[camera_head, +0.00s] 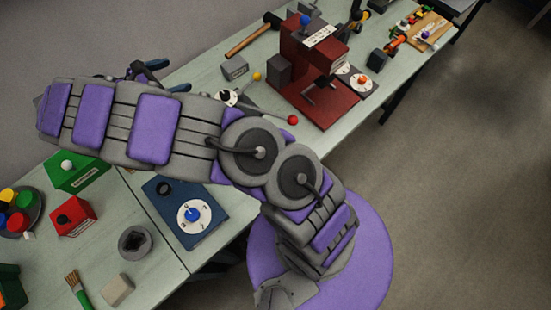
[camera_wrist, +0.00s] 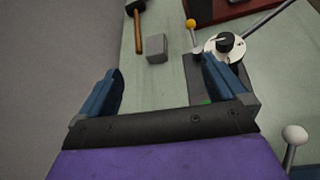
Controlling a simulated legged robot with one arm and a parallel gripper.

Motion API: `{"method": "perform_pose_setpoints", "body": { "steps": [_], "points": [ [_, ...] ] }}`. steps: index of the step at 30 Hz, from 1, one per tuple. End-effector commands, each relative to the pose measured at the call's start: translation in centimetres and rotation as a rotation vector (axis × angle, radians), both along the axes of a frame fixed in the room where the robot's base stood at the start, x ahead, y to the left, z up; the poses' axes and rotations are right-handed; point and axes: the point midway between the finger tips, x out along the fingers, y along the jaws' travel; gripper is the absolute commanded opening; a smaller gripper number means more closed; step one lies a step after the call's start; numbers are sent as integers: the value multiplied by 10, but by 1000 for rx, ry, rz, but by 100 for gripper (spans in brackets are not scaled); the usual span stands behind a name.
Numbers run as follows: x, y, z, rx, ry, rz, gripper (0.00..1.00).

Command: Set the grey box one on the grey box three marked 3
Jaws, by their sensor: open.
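A small grey box (camera_head: 234,67) stands on the pale green table, left of the red machine. A pale marking on its front is too small to read. A grey box also shows in the wrist view (camera_wrist: 157,50), ahead of my fingers and between their lines. A darker grey box (camera_head: 279,69) stands against the red machine's left side. I cannot tell which box is one or three, as no number is legible. My gripper (camera_wrist: 160,78) is open, with blue fingers apart and nothing between them. In the head view my arm partly hides it.
The red machine (camera_head: 310,75) stands right of the boxes. A hammer (camera_head: 250,38) lies behind them. A yellow-knobbed lever (camera_wrist: 191,25) and a white dial (camera_wrist: 225,47) are close to my right finger. Blue, red and green control boxes stand on the nearer table.

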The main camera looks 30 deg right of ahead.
Motion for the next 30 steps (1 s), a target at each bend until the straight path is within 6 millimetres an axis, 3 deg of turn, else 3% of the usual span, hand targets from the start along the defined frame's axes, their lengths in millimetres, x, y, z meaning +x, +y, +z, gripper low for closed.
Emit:
{"method": "perform_pose_setpoints", "body": {
  "steps": [1,6,15,23,30],
  "points": [
    [-9,-23,19,27,-35,-68,99],
    [-49,-85,59,128,-135,-291,99],
    [-149,-154,101,335,-294,-670,99],
    [-243,-172,111,541,-411,-976,99],
    [-324,-155,108,733,-487,-1236,99]
  ]
}}
